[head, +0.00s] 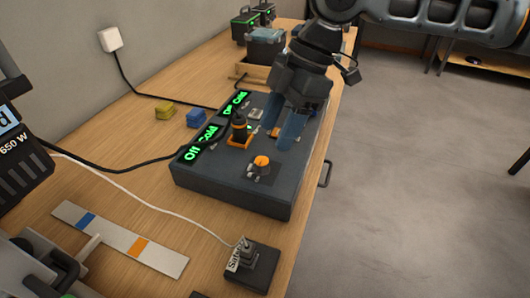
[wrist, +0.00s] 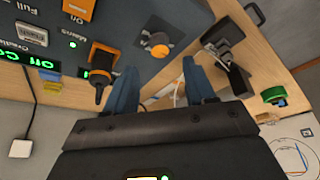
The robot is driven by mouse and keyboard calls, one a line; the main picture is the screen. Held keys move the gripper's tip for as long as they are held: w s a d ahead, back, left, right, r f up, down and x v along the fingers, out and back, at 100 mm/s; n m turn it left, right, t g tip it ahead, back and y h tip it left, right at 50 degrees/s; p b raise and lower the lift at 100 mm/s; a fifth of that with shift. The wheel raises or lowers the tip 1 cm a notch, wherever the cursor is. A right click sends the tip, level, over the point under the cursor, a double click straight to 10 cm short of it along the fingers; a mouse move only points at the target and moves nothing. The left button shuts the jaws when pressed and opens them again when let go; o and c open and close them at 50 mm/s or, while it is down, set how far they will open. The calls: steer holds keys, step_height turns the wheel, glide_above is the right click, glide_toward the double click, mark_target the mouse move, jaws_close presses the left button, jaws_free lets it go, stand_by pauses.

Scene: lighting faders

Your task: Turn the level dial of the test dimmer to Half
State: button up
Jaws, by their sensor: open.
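A dark grey control box (head: 235,190) lies on the wooden bench, with green displays reading Off Cold and On Cold. An orange round knob (head: 261,161) sits near its front edge; it also shows in the wrist view (wrist: 160,50). I cannot read its setting, nor tell for certain that it is the level dial. My gripper (head: 281,127) is open and empty, with blue fingers pointing down above the box's right part, behind the knob. In the wrist view the knob appears beyond and between the fingertips (wrist: 160,75), apart from them.
A black plug (head: 240,127) stands upright in an orange socket beside the fingers. A small dark box with a plug (head: 262,272) is at the front. Yellow (head: 164,109) and blue (head: 199,117) blocks lie behind left. Open floor lies right of the bench.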

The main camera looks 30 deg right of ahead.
mark_target(262, 160)
steer(key=x, duration=0.6)
steer(key=shift+a+f, duration=0.25)
steer(key=shift+f, duration=0.05)
steer(key=shift+c, duration=0.2)
jaws_close()
